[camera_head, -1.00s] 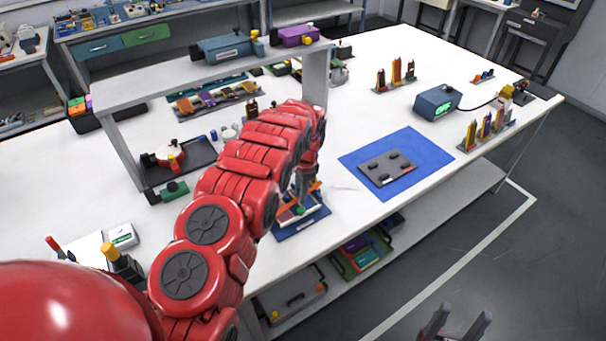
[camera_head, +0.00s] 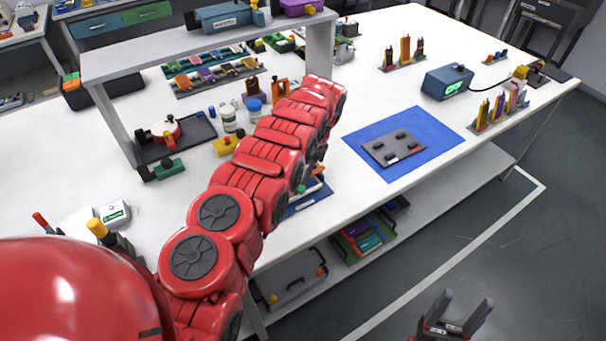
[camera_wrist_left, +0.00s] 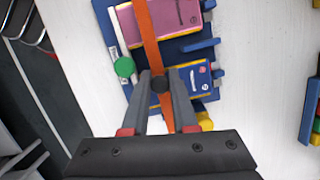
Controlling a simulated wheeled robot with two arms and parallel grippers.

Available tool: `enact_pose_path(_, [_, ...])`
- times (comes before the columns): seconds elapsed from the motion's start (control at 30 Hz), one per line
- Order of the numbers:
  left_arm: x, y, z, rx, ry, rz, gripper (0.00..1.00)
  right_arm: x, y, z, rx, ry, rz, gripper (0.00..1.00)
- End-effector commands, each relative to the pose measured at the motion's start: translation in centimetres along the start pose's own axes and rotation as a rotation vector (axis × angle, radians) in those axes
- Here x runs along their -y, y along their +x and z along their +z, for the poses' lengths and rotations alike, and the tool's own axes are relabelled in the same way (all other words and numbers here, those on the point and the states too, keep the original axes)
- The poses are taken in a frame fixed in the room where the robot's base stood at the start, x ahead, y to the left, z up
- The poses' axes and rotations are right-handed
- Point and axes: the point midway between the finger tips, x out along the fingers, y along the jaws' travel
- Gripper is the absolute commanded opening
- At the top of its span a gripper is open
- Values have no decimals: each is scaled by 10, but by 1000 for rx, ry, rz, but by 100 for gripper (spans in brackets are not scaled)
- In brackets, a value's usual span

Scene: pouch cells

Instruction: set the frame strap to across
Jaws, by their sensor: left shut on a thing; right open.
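In the left wrist view the frame (camera_wrist_left: 104,15) is a blue tray holding a pink pouch cell (camera_wrist_left: 180,18) and a blue pouch cell (camera_wrist_left: 196,80). An orange strap (camera_wrist_left: 147,30) runs lengthwise over both cells, slightly slanted. A green knob (camera_wrist_left: 124,67) sits at the frame's left edge. In the head view my left arm hides most of the frame (camera_head: 308,200) and the left gripper. My right gripper (camera_head: 458,312) is open and empty, off the table's front edge.
A blue mat (camera_head: 430,125) with a grey plate (camera_head: 393,148) lies right of the frame. A shelf (camera_head: 200,45), small jars (camera_head: 229,119) and a dark tray (camera_head: 190,148) stand behind and left of my arm. White table is clear around the mat.

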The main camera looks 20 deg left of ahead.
Motion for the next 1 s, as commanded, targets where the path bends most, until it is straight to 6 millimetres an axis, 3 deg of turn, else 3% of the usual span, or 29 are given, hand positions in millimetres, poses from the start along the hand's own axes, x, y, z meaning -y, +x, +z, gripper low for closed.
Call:
enact_pose_path(0.07, [0,0,0,0,0,0,0,0,0,0,0,0,0,61])
enact_pose_path(0.1, [0,0,0,0,0,0,28,0,0,0,0,0,0,61])
enact_pose_path(0.27, [0,0,0,0,0,0,57,0,0,0,0,0,0,61])
enact_pose_path(0.77, [0,-1,0,-1,0,1,57,0,2,0,0,0,0,61])
enact_pose_path(1.0, [2,-12,2,-39,3,-5,57,-1,23,-4,0,0,0,61])
